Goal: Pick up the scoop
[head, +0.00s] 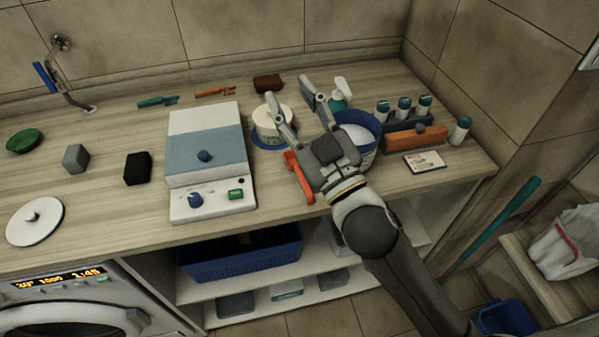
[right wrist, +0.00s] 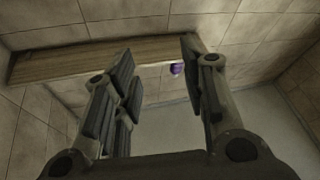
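A red-orange handled tool (head: 298,178), which may be the scoop, lies on the wooden counter near the front edge. It is just left of my right gripper's base, partly hidden by it. My right gripper (head: 288,92) is above the counter with its two fingers spread apart and nothing between them. It also shows open and empty in the right wrist view (right wrist: 160,85). A blue tub (head: 370,124) with white content stands right of the gripper, partly covered by it. My left gripper is not in view.
A white and blue device (head: 207,160) stands left of the tool. A cream round container (head: 272,120) is behind it. A rack with several bottles (head: 404,118) and an orange block (head: 415,137) stand at right.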

